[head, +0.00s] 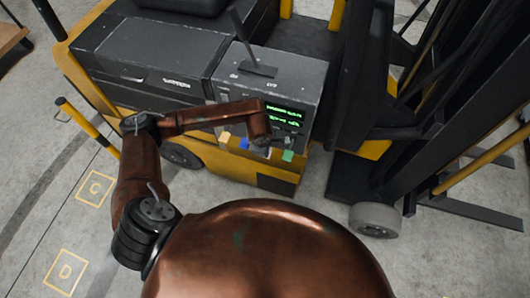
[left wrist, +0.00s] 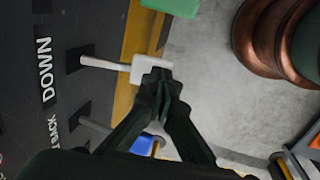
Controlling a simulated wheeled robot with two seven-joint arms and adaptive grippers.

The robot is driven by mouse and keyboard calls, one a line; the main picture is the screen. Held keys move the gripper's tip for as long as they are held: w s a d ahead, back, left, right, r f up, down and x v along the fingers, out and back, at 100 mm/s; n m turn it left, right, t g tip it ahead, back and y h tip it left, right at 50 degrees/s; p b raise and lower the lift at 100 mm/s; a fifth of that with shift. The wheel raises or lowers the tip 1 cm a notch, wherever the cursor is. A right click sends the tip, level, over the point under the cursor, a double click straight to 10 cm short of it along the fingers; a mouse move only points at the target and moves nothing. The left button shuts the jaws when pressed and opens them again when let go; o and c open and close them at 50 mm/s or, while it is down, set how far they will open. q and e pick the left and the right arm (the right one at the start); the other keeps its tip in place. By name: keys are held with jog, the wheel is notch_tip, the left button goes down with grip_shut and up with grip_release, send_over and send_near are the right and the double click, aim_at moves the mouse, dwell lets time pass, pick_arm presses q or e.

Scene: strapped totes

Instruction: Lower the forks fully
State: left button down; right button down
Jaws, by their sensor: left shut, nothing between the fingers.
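The yellow and grey forklift (head: 160,60) has a grey control box with a green-lit screen (head: 284,113). Short levers with coloured knobs stick out below the screen. In the left wrist view, a lever with a white knob (left wrist: 138,68) sits by the word DOWN (left wrist: 46,69). My left gripper (left wrist: 158,74) is shut and empty, its tips right at the white knob; I cannot tell whether they touch. A blue-knobbed lever (left wrist: 142,145) is partly behind the fingers, and a green knob (left wrist: 170,6) is at the top edge. Dark forks (head: 470,209) show low at the right. My right gripper is not in view.
The black mast (head: 425,100) stands to the right of the control box, with a grey wheel (head: 376,220) below. A yellow and black post (head: 88,128) stands at the left. The floor in front has squares marked C and D.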

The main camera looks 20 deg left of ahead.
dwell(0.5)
pick_arm(q)
jog(key=s+v, duration=0.2)
jog(key=v, duration=1.1)
jog(key=shift+s, duration=0.25)
jog(key=shift+d+r+p, duration=0.1)
jog(key=shift+r+p, duration=0.05)
jog(key=shift+p, duration=0.15)
dwell(0.4)
